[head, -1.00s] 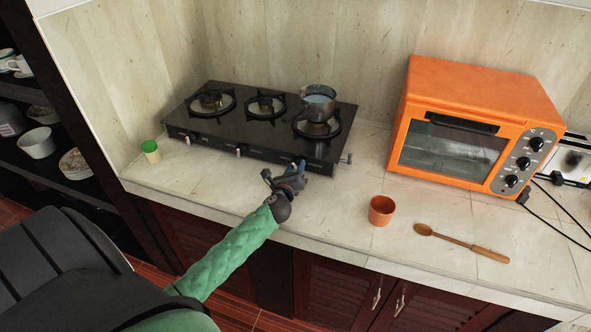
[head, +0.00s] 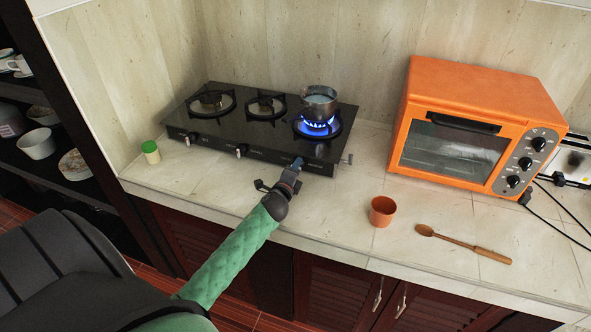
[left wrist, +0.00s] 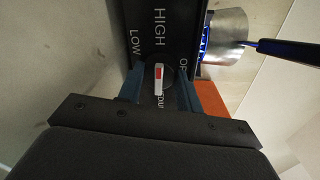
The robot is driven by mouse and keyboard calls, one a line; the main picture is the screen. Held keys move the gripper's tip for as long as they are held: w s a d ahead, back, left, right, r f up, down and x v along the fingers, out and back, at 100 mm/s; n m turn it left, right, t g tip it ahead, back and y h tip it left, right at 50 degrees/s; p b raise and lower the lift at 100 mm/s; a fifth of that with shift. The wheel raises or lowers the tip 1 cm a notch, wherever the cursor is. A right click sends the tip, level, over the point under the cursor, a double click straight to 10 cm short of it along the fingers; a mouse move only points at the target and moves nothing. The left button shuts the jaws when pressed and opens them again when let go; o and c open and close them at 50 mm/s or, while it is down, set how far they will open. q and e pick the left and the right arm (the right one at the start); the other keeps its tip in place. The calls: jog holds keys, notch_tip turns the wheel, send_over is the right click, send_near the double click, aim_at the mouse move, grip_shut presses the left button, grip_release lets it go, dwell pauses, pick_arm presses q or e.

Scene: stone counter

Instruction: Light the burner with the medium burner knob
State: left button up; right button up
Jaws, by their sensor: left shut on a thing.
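The black stove (head: 225,136) stands on the counter against the wall. My left gripper (head: 297,163) is at its front panel, at the rightmost knob, and its fingers hide that knob in the head view. In the left wrist view my left gripper (left wrist: 160,88) is shut on the knob (left wrist: 158,80), one finger on each side. The knob has a white and red pointer. LOW, HIGH and part of OFF are printed around it, with partly hidden letters below. The right burner (head: 318,127) burns with a blue flame under a metal pot (head: 320,103). My right gripper is out of view.
Two other burners are unlit, and another knob (head: 241,151) sits left of my gripper. An orange cup (head: 383,211), a wooden spoon (head: 462,243) and an orange oven (head: 480,125) are to the right. A green-capped jar (head: 150,152) stands left.

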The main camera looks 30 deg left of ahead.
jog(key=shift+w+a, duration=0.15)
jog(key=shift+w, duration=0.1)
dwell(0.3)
pick_arm(q)
jog(key=o, duration=1)
